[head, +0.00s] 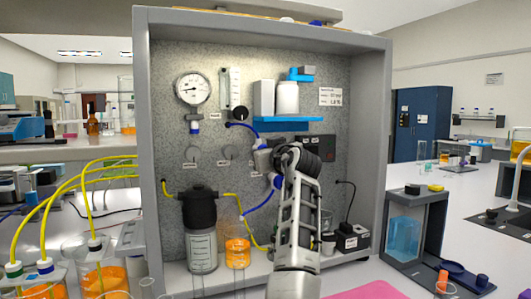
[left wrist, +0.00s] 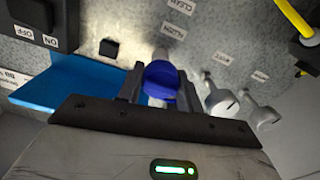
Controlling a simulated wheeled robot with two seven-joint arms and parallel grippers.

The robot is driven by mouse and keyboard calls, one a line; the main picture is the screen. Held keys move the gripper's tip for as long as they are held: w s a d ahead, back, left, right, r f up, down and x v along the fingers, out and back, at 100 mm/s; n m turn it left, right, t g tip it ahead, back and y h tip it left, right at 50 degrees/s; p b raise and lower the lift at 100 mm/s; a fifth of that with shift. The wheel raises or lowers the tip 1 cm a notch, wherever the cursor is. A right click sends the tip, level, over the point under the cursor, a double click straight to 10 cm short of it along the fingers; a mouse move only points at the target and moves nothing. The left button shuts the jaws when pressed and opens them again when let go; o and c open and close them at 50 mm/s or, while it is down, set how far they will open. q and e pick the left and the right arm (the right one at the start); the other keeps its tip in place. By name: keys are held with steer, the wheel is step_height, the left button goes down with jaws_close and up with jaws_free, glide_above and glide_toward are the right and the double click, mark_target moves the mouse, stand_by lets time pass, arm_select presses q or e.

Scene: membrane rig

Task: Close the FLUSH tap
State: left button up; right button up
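A tap with a blue handle (left wrist: 160,78) and a pale body sits on the panel, with an upside-down label that seems to read FLUSH (left wrist: 172,30) by it in the left wrist view. My left gripper (left wrist: 160,92) has one finger on each side of the blue handle, which nearly fills the gap. Whether the fingers press on it is unclear. In the head view my left gripper (head: 272,158) is at the panel's middle, beside white-and-blue fittings (head: 262,157), and its arm hides part of the panel. My right gripper is in neither view.
Two grey knobs (left wrist: 220,100) (left wrist: 262,115) sit close to the right of the fingers in the left wrist view. A blue shelf (head: 288,123) with white containers is above the gripper. Blue and yellow tubes (head: 258,205) run nearby, and a dark-topped vessel (head: 200,225) stands lower left.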

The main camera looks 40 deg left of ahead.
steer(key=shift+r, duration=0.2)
arm_select(q)
steer(key=shift+r+m+p, duration=0.1)
steer(key=shift+m+p, duration=0.4)
steer(key=shift+m, duration=0.1)
steer(key=shift+m+p, duration=0.55)
steer(key=shift+m, duration=0.25)
steer(key=m+p, duration=0.2)
steer(key=shift+m, duration=0.3)
steer(key=shift+r+m+p, duration=0.1)
steer(key=shift+m+p, duration=0.5)
steer(key=shift+m, duration=0.3)
steer(key=m+p, duration=0.1)
steer(key=m, duration=0.1)
steer(key=shift+m, duration=0.4)
steer(key=m, duration=0.1)
steer(key=m+p, duration=0.1)
steer(key=shift+f+m, duration=0.2)
steer(key=shift+m, duration=0.1)
steer(key=m, duration=0.5)
steer(key=shift+w+f, duration=0.1)
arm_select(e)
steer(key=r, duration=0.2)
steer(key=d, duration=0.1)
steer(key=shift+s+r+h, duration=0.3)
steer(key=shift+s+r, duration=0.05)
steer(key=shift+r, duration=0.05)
arm_select(q)
steer(key=shift+m, duration=0.3)
